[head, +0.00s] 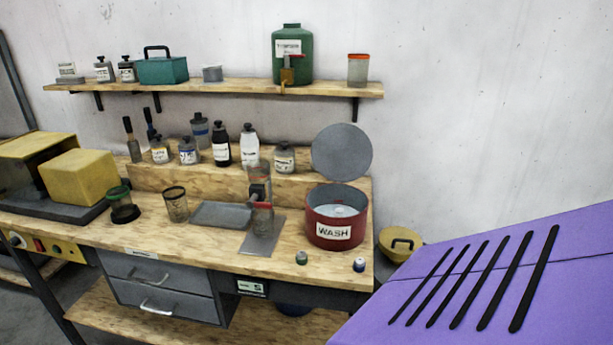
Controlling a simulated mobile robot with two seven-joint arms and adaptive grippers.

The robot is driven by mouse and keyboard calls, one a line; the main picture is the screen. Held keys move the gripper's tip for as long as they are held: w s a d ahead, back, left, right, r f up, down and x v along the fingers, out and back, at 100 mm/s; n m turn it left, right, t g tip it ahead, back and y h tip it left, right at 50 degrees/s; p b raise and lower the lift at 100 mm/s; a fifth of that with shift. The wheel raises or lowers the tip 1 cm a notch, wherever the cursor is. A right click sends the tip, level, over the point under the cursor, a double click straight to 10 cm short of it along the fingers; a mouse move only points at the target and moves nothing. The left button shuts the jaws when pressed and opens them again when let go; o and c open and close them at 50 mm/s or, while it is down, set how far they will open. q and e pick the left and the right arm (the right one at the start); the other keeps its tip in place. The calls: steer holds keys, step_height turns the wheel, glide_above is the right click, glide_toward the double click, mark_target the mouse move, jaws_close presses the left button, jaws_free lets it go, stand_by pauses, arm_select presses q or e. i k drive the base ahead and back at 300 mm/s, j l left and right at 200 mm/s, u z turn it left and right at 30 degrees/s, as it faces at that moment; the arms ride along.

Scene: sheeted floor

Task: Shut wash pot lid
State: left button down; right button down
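The red wash pot (321,231), with a white WASH label on its front, stands at the right end of the wooden workbench. Its round grey lid (342,151) is open, tilted up behind the pot's back rim. The pot's inside shows, with a pale round shape in it. Neither of my grippers is in view.
A metal plate with an upright stand (259,236) is just left of the pot. Two small jars (359,265) sit at the bench's front edge. Bottles (249,146) line the raised shelf behind. A large purple slotted panel (500,275) fills the lower right.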

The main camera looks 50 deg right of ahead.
mark_target(341, 152)
steer(key=z, duration=1.85)
steer(key=l+u, duration=0.15)
steer(key=u, duration=0.25)
steer(key=i+l+u, duration=0.1)
steer(key=u, duration=0.25)
steer(key=i+l+u, duration=0.1)
steer(key=l+u, duration=0.35)
steer(key=l, duration=0.7)
